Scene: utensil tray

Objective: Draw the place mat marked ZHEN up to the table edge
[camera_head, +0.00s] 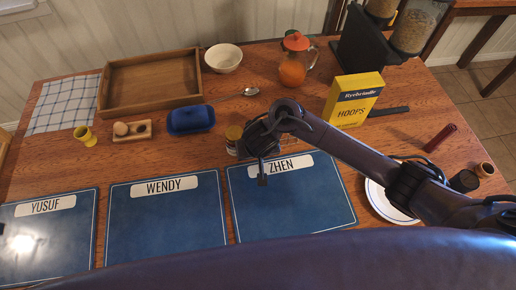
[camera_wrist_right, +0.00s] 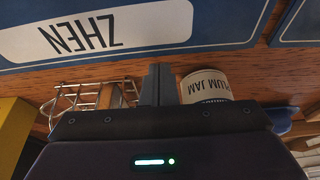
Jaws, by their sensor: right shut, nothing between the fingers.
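The blue place mat marked ZHEN (camera_head: 300,212) lies flat on the table, right of the WENDY mat, with its white name label along its far side. In the wrist view the same mat (camera_wrist_right: 225,22) fills the top, its label upside down. My right gripper (camera_head: 262,181) reaches in from the right and points down at the mat's far side, left of the name. In the wrist view my right gripper's fingers (camera_wrist_right: 158,72) are together and empty by the mat's far edge; I cannot tell if they touch it. The near table edge is hidden by my body.
The WENDY mat (camera_head: 163,222) and YUSUF mat (camera_head: 45,235) lie to the left. A plum jam jar (camera_wrist_right: 206,85) and a wire rack (camera_wrist_right: 80,98) stand close to the gripper. A white plate (camera_head: 377,205) is right of the mat. A cereal box (camera_head: 352,101) stands behind.

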